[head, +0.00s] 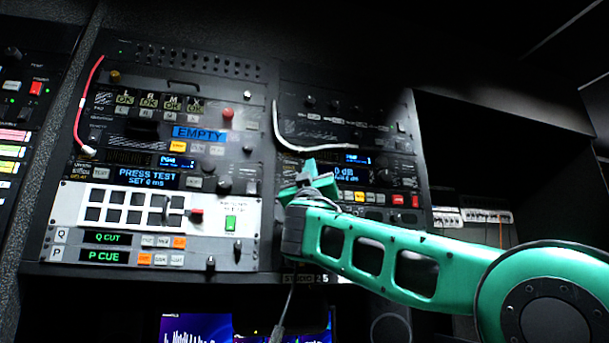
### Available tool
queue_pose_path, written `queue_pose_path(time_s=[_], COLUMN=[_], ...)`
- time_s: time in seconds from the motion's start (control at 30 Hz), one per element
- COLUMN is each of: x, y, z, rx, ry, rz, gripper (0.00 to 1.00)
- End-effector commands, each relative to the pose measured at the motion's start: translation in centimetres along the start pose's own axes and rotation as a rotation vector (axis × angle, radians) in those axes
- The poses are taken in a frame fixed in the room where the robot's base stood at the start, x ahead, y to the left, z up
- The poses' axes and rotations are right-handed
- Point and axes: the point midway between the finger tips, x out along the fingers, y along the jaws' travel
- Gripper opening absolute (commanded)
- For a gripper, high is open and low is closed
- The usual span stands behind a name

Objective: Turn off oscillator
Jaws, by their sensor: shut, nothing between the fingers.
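A rack panel (230,190) full of audio units fills the left and middle of the head view. No label reading "oscillator" is legible, so I cannot tell which control it is. My green gripper (314,178) is shut and empty in front of the right rack column, just left of a small blue display reading "0 dB" (352,174). My gripper and wrist hide part of that unit. I cannot tell whether the fingertips touch the panel.
A white button panel (128,207) with a red switch (197,212) and a green button (231,223) lies left of my gripper. A white cable (300,147) hangs above it and a red cable (79,115) at far left. Dark shelf space (490,150) opens at right.

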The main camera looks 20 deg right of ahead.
Motion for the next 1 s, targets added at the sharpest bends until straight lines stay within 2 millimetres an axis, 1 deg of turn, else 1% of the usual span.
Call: queue_pose_path(time_s=[0.47, 0.77, 1.0], x=[0.00, 0.53, 0.54], y=[-0.01, -0.29, -0.31], z=[0.01, 0.20, 0.21], rx=[0.000, 0.000, 0.000], ry=[0.000, 0.001, 0.000], rz=[0.000, 0.000, 0.000], gripper=[0.00, 0.00, 0.00])
